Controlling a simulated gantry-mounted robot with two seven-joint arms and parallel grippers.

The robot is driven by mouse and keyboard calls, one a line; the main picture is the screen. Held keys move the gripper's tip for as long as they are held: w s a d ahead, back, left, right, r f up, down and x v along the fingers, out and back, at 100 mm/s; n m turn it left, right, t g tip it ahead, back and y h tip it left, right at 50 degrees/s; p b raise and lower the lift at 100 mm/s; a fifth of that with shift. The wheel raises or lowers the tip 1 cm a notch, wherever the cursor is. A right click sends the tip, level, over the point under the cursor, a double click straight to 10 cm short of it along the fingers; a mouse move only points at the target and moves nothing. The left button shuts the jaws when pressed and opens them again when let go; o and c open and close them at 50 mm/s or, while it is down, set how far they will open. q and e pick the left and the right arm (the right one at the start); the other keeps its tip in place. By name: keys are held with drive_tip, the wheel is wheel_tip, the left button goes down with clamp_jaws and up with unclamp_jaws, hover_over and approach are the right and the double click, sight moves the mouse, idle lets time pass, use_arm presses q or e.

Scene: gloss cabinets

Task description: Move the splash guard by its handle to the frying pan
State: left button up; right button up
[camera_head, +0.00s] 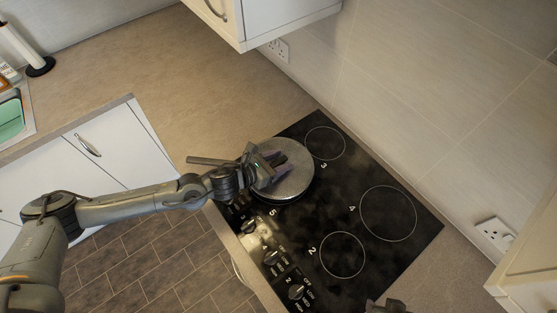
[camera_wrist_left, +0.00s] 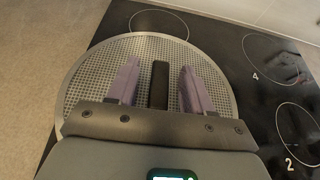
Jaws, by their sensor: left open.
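The splash guard (camera_head: 297,178) is a round grey mesh disc with a pale metal rim. It lies at the back left of the black hob, and its mesh also shows in the left wrist view (camera_wrist_left: 88,88). It appears to rest on the frying pan, which is mostly hidden under it; a dark pan handle (camera_head: 205,160) seems to stick out to the left. My left gripper (camera_wrist_left: 160,72) is open over the disc. Its purple fingers stand either side of the guard's upright black handle (camera_wrist_left: 159,86), with a gap on each side.
The hob (camera_head: 375,255) has bare marked rings and knobs along its front edge. The tiled wall and a white wall cupboard (camera_head: 290,18) stand behind. The worktop (camera_head: 170,65) left of the hob is clear. A dark part, perhaps my right arm, shows at the bottom edge.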

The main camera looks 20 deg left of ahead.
use_arm(q)
drive_tip(key=shift+r, duration=0.1)
use_arm(e)
drive_tip(key=shift+r, duration=0.15)
